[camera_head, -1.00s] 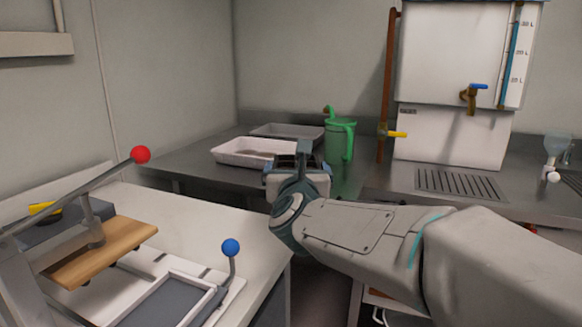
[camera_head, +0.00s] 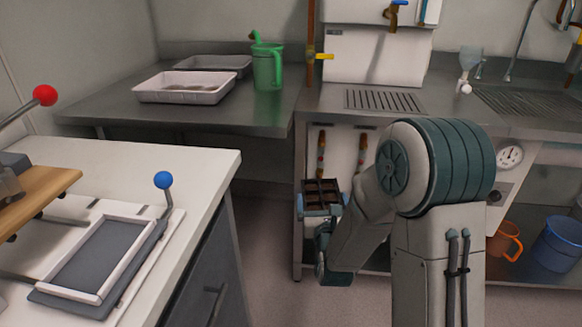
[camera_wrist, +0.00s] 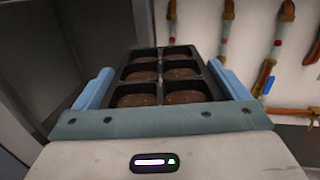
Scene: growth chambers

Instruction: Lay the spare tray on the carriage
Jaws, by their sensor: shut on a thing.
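A small black tray (camera_head: 313,184) with several cells of brown soil is held in my gripper (camera_head: 328,203). In the wrist view, the tray (camera_wrist: 128,88) sits level between the two blue fingers (camera_wrist: 160,86), which press on its sides. The tray is in the air in front of the open cabinet under the sink counter. The carriage, seemingly the grey plate with a raised white frame (camera_head: 70,296), lies on the white bench at left. It has a blue-knobbed handle (camera_head: 163,181), and its framed area is empty. My gripper is well to its right, over the floor gap.
A wooden board (camera_head: 38,190) and a red-knobbed lever (camera_head: 44,96) stand beside the carriage. Orange (camera_head: 505,243) and blue (camera_head: 560,243) buckets stand on the low shelf at right.

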